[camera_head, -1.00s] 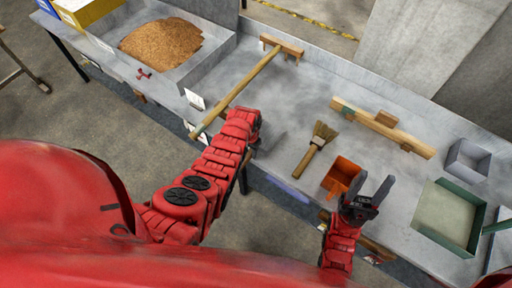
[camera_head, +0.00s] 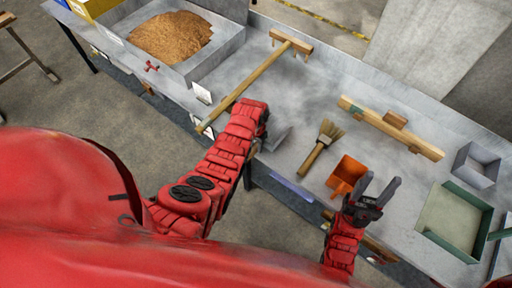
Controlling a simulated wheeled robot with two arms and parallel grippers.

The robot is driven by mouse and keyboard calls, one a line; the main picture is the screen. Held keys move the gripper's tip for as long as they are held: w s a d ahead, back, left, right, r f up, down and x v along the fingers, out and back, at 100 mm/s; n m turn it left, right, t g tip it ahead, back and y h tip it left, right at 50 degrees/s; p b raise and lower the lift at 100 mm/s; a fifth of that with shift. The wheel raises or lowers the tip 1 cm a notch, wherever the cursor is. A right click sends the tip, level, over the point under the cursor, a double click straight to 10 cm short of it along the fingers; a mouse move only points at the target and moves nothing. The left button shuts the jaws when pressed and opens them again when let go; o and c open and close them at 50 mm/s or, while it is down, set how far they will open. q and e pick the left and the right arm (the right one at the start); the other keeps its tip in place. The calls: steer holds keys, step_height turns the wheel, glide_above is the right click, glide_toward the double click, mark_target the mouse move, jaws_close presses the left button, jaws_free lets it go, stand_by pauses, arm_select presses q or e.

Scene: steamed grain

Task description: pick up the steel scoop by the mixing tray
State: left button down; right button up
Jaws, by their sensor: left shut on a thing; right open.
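The steel scoop (camera_head: 278,138) is a grey metal piece on the bench just right of my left wrist, largely hidden by the arm. My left gripper (camera_head: 262,136) is shut on it at the bench's front edge; its fingers are mostly hidden behind the wrist. The mixing tray (camera_head: 223,50) is probably the large grey tray of brown grain at the upper left. My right gripper (camera_head: 376,191) is open and empty, with its two fingers apart, just right of an orange scoop (camera_head: 346,174).
A wooden rake (camera_head: 245,88) lies behind my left wrist. A hand brush (camera_head: 320,148), a wooden bar with a block (camera_head: 390,128), a small grey box (camera_head: 477,165) and a green-rimmed tray (camera_head: 455,222) are to the right.

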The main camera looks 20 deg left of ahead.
arm_select(q)
steer(key=shift+s+r+b, duration=0.1)
steer(key=shift+r+b, duration=0.6)
steer(key=shift+r, duration=0.15)
steer(key=s+a+r+p, duration=0.1)
steer(key=s+a, duration=0.1)
steer(key=s, duration=1.3)
steer(key=shift+s+a+r, duration=0.2)
steer(key=shift+s+r, duration=0.1)
steer(key=shift+r, duration=0.1)
steer(key=c, duration=1.1)
jaws_free()
jaws_close()
